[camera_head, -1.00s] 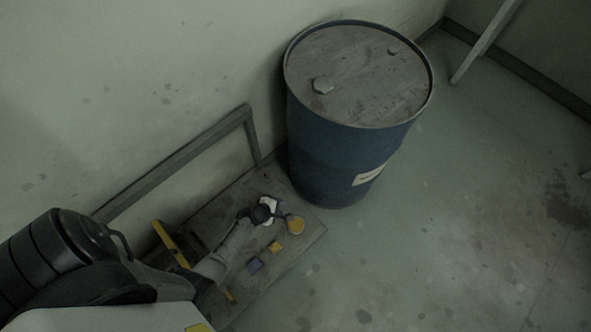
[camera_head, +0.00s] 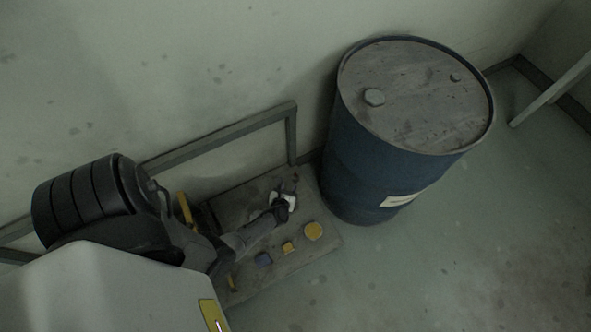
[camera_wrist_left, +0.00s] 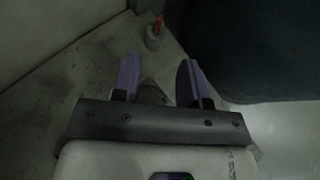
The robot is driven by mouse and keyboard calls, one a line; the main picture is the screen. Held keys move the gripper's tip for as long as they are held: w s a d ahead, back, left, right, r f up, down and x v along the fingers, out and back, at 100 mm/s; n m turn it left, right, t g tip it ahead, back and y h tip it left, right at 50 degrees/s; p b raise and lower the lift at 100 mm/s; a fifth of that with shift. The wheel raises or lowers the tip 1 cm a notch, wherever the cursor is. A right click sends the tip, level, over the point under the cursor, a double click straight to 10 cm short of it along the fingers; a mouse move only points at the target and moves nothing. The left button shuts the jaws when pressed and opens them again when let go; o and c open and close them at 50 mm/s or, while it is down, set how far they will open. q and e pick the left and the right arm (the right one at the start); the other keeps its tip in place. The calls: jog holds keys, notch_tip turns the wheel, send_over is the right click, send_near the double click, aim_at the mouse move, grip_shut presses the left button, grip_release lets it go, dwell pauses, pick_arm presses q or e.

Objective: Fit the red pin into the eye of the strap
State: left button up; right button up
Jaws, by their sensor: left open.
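A small red piece (camera_wrist_left: 158,21), which looks like the red pin, stands up from a pale grey round base (camera_wrist_left: 152,41) near the top of the left wrist view. I cannot tell how the two are joined. My left gripper (camera_wrist_left: 160,67) is open, its two purple-grey fingers apart with nothing gripped between them. The red piece lies beyond the fingertips, a little left of the middle between them. In the head view my left gripper (camera_head: 286,187) is over the far side of the low bench, near the wall. I cannot make out the strap or its eye.
A large blue drum (camera_head: 365,165) stands close at the bench's right end. A grey rail (camera_head: 222,137) runs along the wall.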

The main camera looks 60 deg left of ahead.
aim_at(295, 176)
pick_arm(q)
jog(key=b+x, duration=0.5)
jog(key=x, duration=0.4)
jog(key=shift+a+f, duration=0.2)
jog(key=shift+f, duration=0.15)
jog(key=shift+w+a+f+b, duration=0.1)
jog(key=shift+w+a+b, duration=0.3)
jog(key=shift+w, duration=0.1)
jog(key=shift+s, duration=0.1)
jog(key=shift+c, duration=0.6)
grip_shut()
